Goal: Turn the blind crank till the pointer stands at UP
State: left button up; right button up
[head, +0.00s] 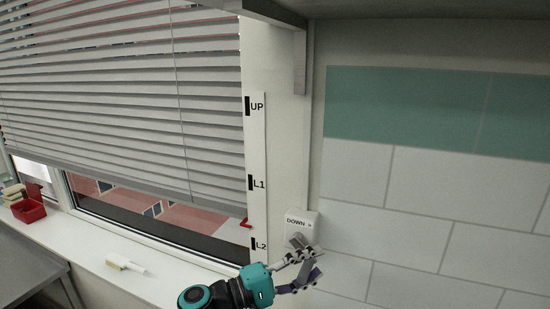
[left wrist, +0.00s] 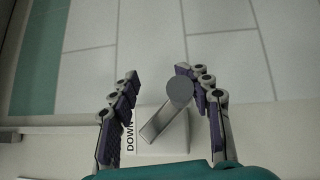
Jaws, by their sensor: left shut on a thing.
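The blind crank (head: 297,241) is a grey arm on a white box (head: 302,222) marked DOWN on the wall. In the left wrist view the crank arm (left wrist: 160,123) slants up to a round knob (left wrist: 180,91). My left gripper (head: 313,262) is at the crank, shut on it; the knob lies by the right-hand finger. The red pointer (head: 245,222) stands between L1 and L2, nearer L2, on the white scale (head: 256,150), well below UP. The slatted blind (head: 110,90) hangs partly lowered. My right gripper is not in view.
A white sill (head: 95,250) runs under the window, with a white-handled brush (head: 127,265) and a red box (head: 28,210) on it. A tiled wall (head: 430,210) is at the right. A shelf (head: 430,18) overhangs above.

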pick_arm(q)
jog(key=shift+a+r, duration=0.1)
jog(key=shift+r, duration=0.35)
jog(key=shift+c, duration=0.7)
jog(key=shift+s+r, duration=0.1)
jog(key=shift+r, duration=0.2)
jog(key=shift+s+a, duration=0.1)
jog(key=shift+a, duration=0.05)
grip_shut()
jog(key=shift+a, duration=0.15)
jog(key=shift+r+p, duration=0.2)
jog(key=shift+p, duration=0.25)
notch_tip(320, 180, up, 2)
jog(key=shift+r+p, duration=0.2)
jog(key=shift+p, duration=0.65)
jog(key=shift+f, duration=0.15)
